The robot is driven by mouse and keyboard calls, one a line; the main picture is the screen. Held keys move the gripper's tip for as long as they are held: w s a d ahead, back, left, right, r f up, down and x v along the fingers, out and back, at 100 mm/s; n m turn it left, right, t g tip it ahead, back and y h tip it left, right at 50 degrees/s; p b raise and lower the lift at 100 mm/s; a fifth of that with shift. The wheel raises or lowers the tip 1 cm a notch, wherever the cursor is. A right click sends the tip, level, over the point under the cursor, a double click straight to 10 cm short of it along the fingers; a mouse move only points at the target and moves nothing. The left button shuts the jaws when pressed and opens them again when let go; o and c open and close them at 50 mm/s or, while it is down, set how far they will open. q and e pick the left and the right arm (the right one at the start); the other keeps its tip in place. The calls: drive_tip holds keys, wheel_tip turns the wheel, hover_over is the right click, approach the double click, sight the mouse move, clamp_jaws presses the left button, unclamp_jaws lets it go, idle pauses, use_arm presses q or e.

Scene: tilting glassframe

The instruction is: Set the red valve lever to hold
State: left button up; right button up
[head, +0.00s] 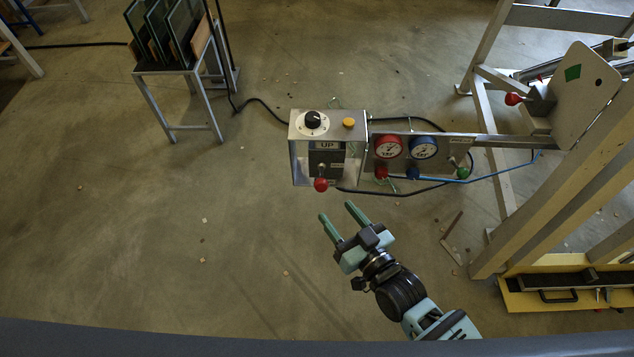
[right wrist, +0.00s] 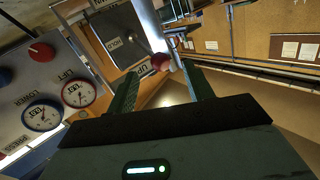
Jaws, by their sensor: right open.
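The red valve lever (head: 321,184) has a red ball knob and sticks out from the dark plate on the front of a grey control box (head: 299,161). A label above the plate reads UP. In the right wrist view the knob (right wrist: 160,63) lies beside the UP label, and a HOLD label (right wrist: 114,40) shows farther along the plate. My right gripper (head: 335,210) is open and empty, just short of the knob in the head view. In the right wrist view the knob appears between its fingertips (right wrist: 160,70), apart from both. My left gripper is not in view.
Beside the box a panel carries a red gauge (head: 388,147), a blue gauge (head: 424,147) and small knobs, with hoses around it. A metal frame (head: 490,180) stands at right. A rack of glass panes (head: 185,30) stands at upper left.

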sight(325, 190)
drive_tip(key=w, duration=0.2)
drive_tip(key=w+a+r+b, duration=0.1)
drive_tip(key=shift+w+a+t+y, duration=0.1)
drive_tip(key=shift+w+t+y, duration=0.05)
drive_tip(key=shift+t+y, duration=0.15)
drive_tip(key=b+x, duration=0.1)
drive_tip(key=x, duration=0.5)
drive_tip(key=shift+w+a+f, duration=0.1)
drive_tip(key=shift+w+a, duration=0.05)
drive_tip(key=shift+a, duration=0.05)
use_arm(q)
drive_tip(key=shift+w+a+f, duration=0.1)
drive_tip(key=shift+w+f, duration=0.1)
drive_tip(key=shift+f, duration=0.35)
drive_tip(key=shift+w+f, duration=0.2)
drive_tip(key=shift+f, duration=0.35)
use_arm(e)
drive_tip(key=shift+w+a, duration=0.2)
drive_tip(key=shift+w, duration=0.1)
drive_tip(key=shift+c, duration=0.2)
clamp_jaws()
